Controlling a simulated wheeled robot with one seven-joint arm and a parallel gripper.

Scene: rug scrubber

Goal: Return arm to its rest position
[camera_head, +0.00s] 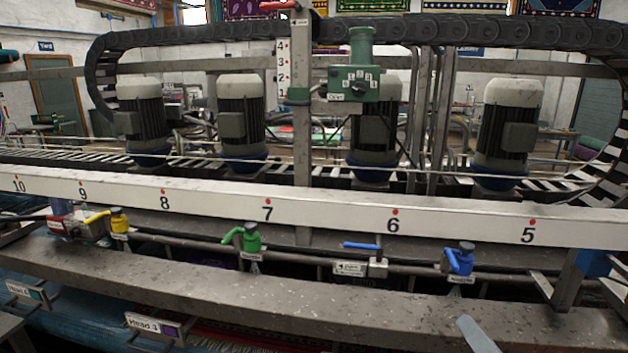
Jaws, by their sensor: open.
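My gripper is not in view, and I cannot see my arm for certain. A rug scrubber machine fills the view. Its white numbered beam (330,210) runs across the middle, with red dots over the numbers. Below it on a pipe are a yellow-handled valve (119,222), a green valve (252,238), a blue lever valve (377,262) and a blue valve (461,258). A pale grey flat piece (478,335) sticks up at the bottom edge; I cannot tell what it belongs to.
A grey front rail (250,290) crosses low in view, with a Head 3 label (150,325). Several grey motors (240,118) stand behind the beam. A green control box (358,82) sits on a post. A black cable chain (420,30) arches above.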

